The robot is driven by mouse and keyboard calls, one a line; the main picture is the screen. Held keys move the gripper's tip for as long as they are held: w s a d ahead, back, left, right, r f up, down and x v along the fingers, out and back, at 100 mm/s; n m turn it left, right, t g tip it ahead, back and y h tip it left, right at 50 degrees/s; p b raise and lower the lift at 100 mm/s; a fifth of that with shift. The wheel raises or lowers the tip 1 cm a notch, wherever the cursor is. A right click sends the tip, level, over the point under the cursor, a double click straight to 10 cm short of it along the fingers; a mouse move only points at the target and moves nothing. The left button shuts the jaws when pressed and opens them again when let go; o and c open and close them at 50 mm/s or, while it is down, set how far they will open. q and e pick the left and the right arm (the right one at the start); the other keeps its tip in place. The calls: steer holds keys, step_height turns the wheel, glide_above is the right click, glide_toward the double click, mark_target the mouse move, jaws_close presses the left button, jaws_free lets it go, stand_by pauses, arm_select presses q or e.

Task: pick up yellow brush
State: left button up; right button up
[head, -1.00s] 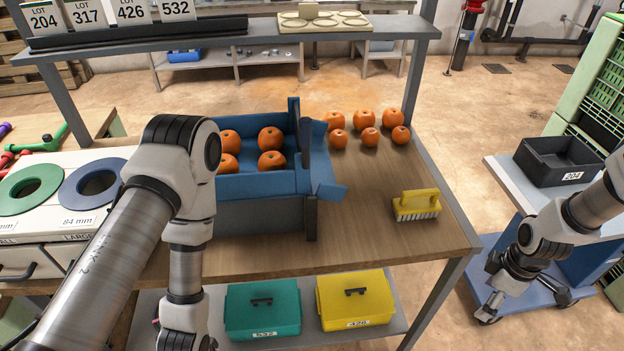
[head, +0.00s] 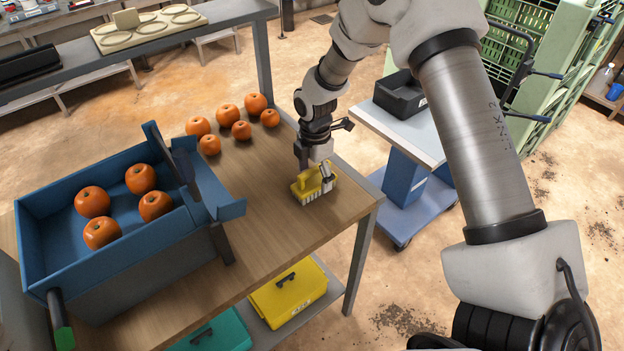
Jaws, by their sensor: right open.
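The yellow brush (head: 305,188), with pale bristles facing down, stands on the wooden table (head: 285,228) near its right edge. My right gripper (head: 317,174) points down at the brush from above. Its jaws are open, and one finger shows against the right end of the brush. The gripper partly covers the brush's handle, and I cannot tell whether the fingers touch it. My left gripper is out of view.
A blue crate (head: 37,253) with several oranges stands left of the brush. Loose oranges (head: 241,130) lie behind it. A yellow box (head: 288,296) sits on the shelf below. A cart with a dark bin (head: 400,95) stands to the right.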

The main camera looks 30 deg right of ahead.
steer(key=shift+w+f, duration=0.2)
steer(key=shift+f, duration=0.35)
steer(key=shift+w+f, duration=0.15)
steer(key=shift+f, duration=0.4)
steer(key=shift+s+d+r, duration=0.1)
steer(key=shift+s+r, duration=0.05)
steer(key=shift+s, duration=0.1)
steer(key=shift+c, duration=0.3)
steer(key=shift+s+r, duration=0.1)
steer(key=c, duration=1.4)
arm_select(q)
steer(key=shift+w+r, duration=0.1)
